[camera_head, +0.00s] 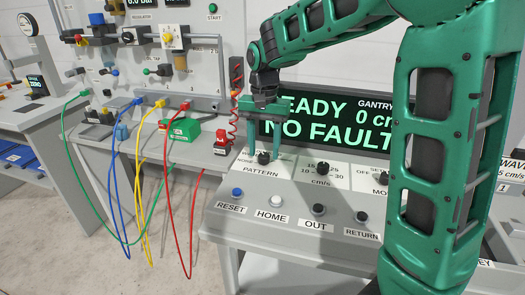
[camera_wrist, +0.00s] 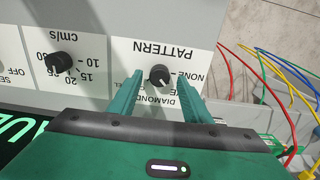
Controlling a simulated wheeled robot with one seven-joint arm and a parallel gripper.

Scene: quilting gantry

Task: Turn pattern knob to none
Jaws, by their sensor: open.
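The pattern knob (camera_wrist: 160,75) is a small black round knob on a white label plate marked PATTERN, with NONE and DIAMOND readable beside it in the wrist view. Part of another label is hidden by my finger. A light mark shows on the knob, but I cannot tell firmly which label it points to. In the head view the knob (camera_head: 263,158) sits at the panel's upper left. My gripper (camera_head: 262,153) is open, pointing down, with one green finger on each side of the knob. I cannot tell whether the fingers touch it.
A cm/s speed knob (camera_head: 323,169) stands to the right on the panel. Buttons RESET (camera_head: 237,192), HOME (camera_head: 277,201), OUT (camera_head: 318,209) and RETURN (camera_head: 361,216) line the front. A display (camera_head: 335,122) reads NO FAULT behind. Coloured hoses (camera_head: 143,180) hang left.

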